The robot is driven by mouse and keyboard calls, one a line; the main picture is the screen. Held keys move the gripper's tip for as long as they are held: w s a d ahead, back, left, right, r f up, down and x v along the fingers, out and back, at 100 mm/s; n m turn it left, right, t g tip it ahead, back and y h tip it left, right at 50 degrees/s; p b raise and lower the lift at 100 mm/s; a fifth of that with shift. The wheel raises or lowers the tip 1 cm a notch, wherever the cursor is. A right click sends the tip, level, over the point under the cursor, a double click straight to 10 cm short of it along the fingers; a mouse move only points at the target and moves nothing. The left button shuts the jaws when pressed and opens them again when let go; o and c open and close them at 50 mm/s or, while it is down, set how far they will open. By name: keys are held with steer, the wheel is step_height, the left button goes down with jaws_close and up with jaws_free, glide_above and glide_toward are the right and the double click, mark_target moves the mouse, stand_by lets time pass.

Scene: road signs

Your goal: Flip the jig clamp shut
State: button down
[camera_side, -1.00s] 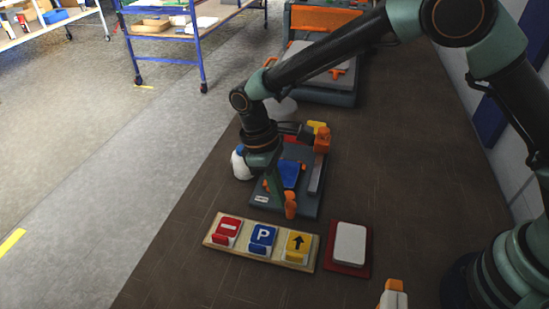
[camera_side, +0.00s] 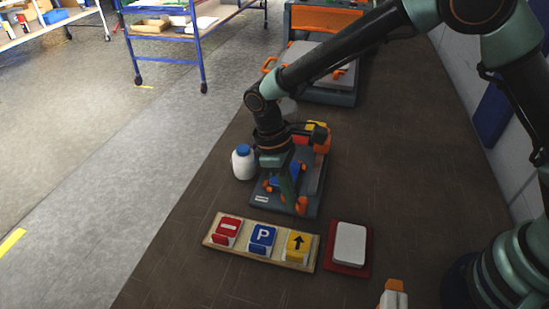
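The jig (camera_side: 259,199) is a dark grey plate in the middle of the table. The arm hides much of the jig, and the finger gap cannot be made out.
A wooden rack (camera_side: 213,240) with red, blue and yellow sign blocks lies in front of the jig. A white block on a red pad (camera_side: 349,245) is right of it. A white bottle with a blue cap (camera_side: 243,163) stands close at the jig's left.

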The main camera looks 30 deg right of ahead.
steer(key=shift+s+d, duration=0.2)
steer(key=shift+d, duration=1.1)
steer(key=shift+a, duration=0.1)
steer(key=a, duration=0.1)
steer(key=a+r, duration=0.1)
steer(key=s+a, duration=0.1)
steer(key=a, duration=0.1)
steer(key=shift+r, duration=0.4)
step_height(320, 180, up, 9)
steer(key=s+a, duration=0.1)
steer(key=a, duration=0.1)
steer(key=shift+f, duration=0.15)
steer(key=shift+a, duration=0.1)
